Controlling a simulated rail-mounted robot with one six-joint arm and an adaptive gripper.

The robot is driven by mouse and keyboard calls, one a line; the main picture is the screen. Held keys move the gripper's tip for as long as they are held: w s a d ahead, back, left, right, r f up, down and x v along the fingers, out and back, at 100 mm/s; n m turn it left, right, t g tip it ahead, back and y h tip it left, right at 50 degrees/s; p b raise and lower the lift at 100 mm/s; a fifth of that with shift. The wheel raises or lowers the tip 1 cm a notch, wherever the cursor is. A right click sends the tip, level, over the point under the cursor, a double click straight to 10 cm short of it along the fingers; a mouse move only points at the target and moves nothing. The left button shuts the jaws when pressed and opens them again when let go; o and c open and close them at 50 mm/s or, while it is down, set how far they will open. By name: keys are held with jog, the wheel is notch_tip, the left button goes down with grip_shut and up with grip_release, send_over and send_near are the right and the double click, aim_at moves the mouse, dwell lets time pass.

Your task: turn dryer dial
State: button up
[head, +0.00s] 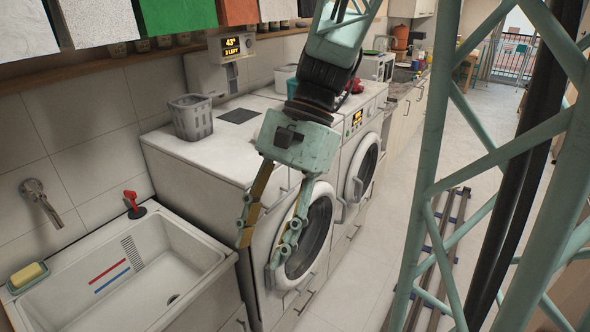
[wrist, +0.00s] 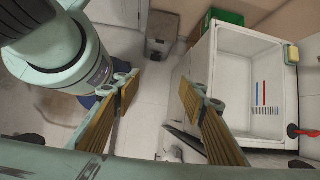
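Two white front-loading machines stand side by side: a nearer one (head: 318,228) with a round dark door and a farther one (head: 368,165) with a similar door and a small lit display (head: 357,118). I cannot tell which is the dryer. I cannot make out a dial; my gripper and arm cover part of the nearer machine's front panel. My gripper (head: 260,250) hangs in front of the nearer machine, fingers down, spread apart and empty. In the wrist view my gripper (wrist: 158,98) also shows open, with bare floor between the fingers.
A white sink (head: 215,257) with a red-handled item (head: 134,204) is left of the machines; the sink (wrist: 221,100) shows at right in the wrist view. A grey basket (head: 190,117) stands on the machine top. A floor rail (head: 447,245) lies right; the aisle floor is clear.

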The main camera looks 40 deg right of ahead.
jog(key=w+d+f+m+t+y+p, duration=0.1)
jog(key=w+d+f+m+t+y, duration=0.15)
jog(key=w+d+m+t, duration=0.45)
jog(key=w+d+f+m+t+y, duration=0.15)
jog(key=w+d+m+y, duration=0.25)
jog(key=w+d+m, duration=0.65)
jog(key=s+d+f+m+t+h, duration=0.1)
jog(key=d+f+m+t+h, duration=0.1)
jog(key=d+m, duration=0.3)
jog(key=s+d+f+m+t+h, duration=0.1)
jog(key=d+f+m+t+h, duration=0.2)
jog(key=d+m, duration=0.3)
jog(key=s+d+f+m+t+h+p, duration=0.1)
jog(key=d+m+t, duration=0.4)
jog(key=d, duration=0.8)
notch_tip(320, 180, down, 2)
jog(key=shift+d+f+m+h, duration=0.1)
jog(key=shift+d+m+h, duration=0.25)
jog(key=shift+m+h, duration=0.25)
jog(key=shift+w, duration=0.1)
jog(key=x, duration=1.3)
jog(key=shift+w+a+b, duration=0.2)
jog(key=shift+w+b, duration=0.1)
jog(key=shift+b, duration=0.1)
jog(key=shift+c, duration=0.5)
